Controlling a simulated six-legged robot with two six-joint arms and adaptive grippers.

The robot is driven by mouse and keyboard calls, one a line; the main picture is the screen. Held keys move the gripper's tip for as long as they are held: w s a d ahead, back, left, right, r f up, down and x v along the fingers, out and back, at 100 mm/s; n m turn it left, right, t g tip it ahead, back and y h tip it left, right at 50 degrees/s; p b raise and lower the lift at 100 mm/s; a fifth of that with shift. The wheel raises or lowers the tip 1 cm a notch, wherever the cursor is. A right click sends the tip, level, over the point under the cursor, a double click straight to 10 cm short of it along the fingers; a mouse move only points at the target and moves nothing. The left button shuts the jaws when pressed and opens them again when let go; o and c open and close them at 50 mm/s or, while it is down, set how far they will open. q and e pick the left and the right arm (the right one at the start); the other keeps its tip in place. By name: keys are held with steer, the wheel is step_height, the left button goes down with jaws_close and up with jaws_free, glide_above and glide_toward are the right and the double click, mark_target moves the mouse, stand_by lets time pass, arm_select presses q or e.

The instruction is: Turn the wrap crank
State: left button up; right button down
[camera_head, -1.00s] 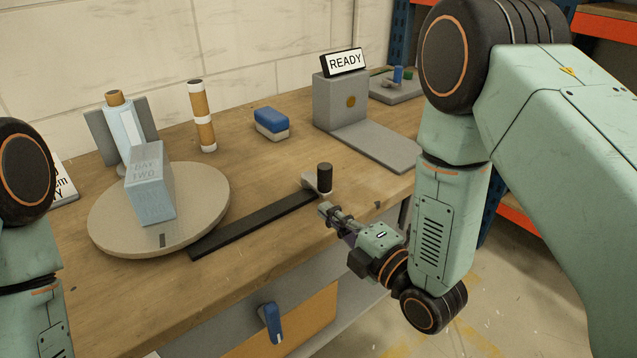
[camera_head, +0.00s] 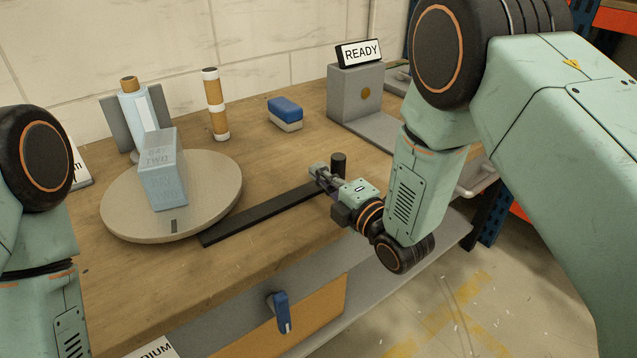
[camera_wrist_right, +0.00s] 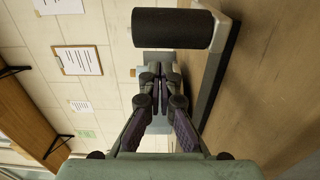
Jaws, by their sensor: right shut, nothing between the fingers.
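The wrap crank's black arm (camera_head: 262,212) runs along the wooden bench from the grey round turntable (camera_head: 120,222) towards the right. Its upright dark knob (camera_head: 339,162) stands at the right end. The knob also shows large in the right wrist view (camera_wrist_right: 172,28), to one side of the fingers. A blue-grey wrapped block (camera_head: 163,182) stands on the turntable. My right gripper (camera_head: 316,171) is shut and empty, close beside the knob at its left front; I cannot tell whether they touch. It also shows in the right wrist view (camera_wrist_right: 158,75). My left arm is at the left edge, its gripper out of view.
A roll on a stand (camera_head: 133,105), a banded post (camera_head: 215,105) and a blue-and-white block (camera_head: 285,113) stand farther back. A grey stand (camera_head: 350,95) bears the READY sign (camera_head: 359,52). A blue handle (camera_head: 281,310) sticks out at the bench front.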

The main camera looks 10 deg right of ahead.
steer(key=shift+w+d, duration=0.1)
steer(key=shift+d, duration=0.95)
steer(key=shift+d, duration=0.25)
